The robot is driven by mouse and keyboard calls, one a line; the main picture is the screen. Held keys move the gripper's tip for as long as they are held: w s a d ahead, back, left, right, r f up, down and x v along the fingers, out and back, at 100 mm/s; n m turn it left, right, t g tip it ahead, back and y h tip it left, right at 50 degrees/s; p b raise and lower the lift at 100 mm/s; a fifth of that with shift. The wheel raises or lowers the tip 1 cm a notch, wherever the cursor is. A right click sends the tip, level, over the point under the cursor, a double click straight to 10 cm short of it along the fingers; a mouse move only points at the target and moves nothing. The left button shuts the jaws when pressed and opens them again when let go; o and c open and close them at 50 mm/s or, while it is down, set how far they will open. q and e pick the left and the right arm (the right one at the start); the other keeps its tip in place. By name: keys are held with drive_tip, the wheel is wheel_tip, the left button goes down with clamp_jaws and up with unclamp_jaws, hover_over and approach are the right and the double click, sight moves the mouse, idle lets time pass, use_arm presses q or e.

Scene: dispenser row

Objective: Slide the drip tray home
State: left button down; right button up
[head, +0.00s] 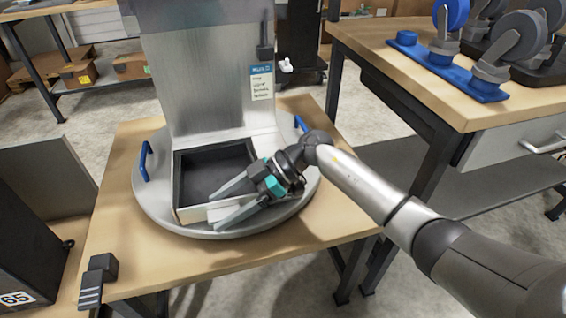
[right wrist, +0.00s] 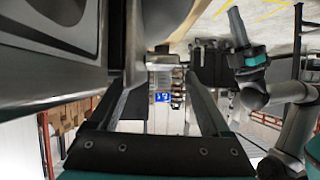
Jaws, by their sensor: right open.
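The drip tray (head: 213,170) is a dark, open rectangular box with a pale front wall, in front of the grey metal dispenser (head: 208,95). It projects forward over the round grey turntable (head: 150,200). My right gripper (head: 217,210) is open at the tray's front right. In the head view one finger lies over the tray opening and the other lies outside the front wall; contact cannot be told. Its open fingers (right wrist: 163,75) show in the right wrist view, with a large grey surface close on the left. My left gripper (right wrist: 238,35) shows there, jaw state unclear.
The turntable has blue handles (head: 146,161) and sits on a wooden table (head: 115,230). A black block (head: 98,280) is at the table's front left. A second bench (head: 400,75) with casters on a blue base (head: 450,72) stands right. A dark cabinet (head: 30,225) is left.

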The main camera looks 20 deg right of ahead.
sight(255, 194)
drive_tip(key=shift+t, duration=0.3)
drive_tip(key=d+r, duration=0.1)
drive_tip(key=d, duration=0.1)
drive_tip(key=w+d+r+p, duration=0.1)
drive_tip(key=d, duration=0.1)
drive_tip(key=w+d+r+p, duration=0.1)
drive_tip(key=d, duration=0.1)
drive_tip(key=shift+d+r, duration=0.15)
use_arm(q)
drive_tip(key=s+f+g+p, duration=0.1)
drive_tip(key=s+f+p, duration=0.1)
drive_tip(key=f, duration=0.7)
drive_tip(key=shift+s+a+f+g+p, duration=0.3)
drive_tip(key=shift+s+f+g, duration=0.1)
drive_tip(key=shift+s, duration=0.5)
use_arm(e)
drive_tip(key=s+v, duration=0.1)
drive_tip(key=v, duration=0.7)
drive_tip(key=shift+s, duration=0.15)
